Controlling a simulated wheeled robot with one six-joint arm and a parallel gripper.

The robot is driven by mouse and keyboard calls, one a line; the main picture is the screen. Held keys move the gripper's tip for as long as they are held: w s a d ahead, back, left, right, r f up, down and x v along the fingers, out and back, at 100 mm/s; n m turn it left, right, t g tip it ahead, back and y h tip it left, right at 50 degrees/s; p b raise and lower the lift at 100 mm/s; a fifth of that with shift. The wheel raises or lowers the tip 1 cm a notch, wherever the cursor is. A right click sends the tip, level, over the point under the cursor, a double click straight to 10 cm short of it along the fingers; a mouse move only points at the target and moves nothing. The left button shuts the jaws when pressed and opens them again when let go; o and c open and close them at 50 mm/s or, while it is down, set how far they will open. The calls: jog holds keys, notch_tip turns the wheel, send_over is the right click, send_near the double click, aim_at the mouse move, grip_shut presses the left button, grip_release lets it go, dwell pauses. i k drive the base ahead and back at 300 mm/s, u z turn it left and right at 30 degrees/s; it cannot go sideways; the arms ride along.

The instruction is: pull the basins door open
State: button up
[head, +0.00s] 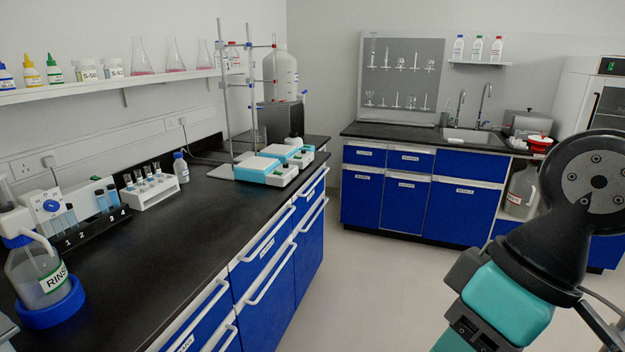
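Blue cabinet doors with small white labels stand in a row under the far sink counter. They are a left door (367,205), a middle door (404,209) and a wider right door (460,218). All three look shut. Their labels are too small to read surely, so I cannot tell which one is the basins door. The near left counter also has blue fronts (262,268) with long white bar handles, and these look shut too. My arm shows at the lower right, but my gripper is out of view.
The pale floor (390,285) is clear between the near counter (130,265) and the far cabinets. A rinse bottle (40,275), a tube rack (152,190) and blue-white devices (262,171) stand on the near counter. A large jug (522,190) sits in an open bay at right.

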aim_at(362, 186)
jog(key=z, duration=0.05)
jog(key=i, duration=2.15)
jog(key=z, duration=0.45)
jog(key=i, duration=2.05)
jog(key=z, duration=0.2)
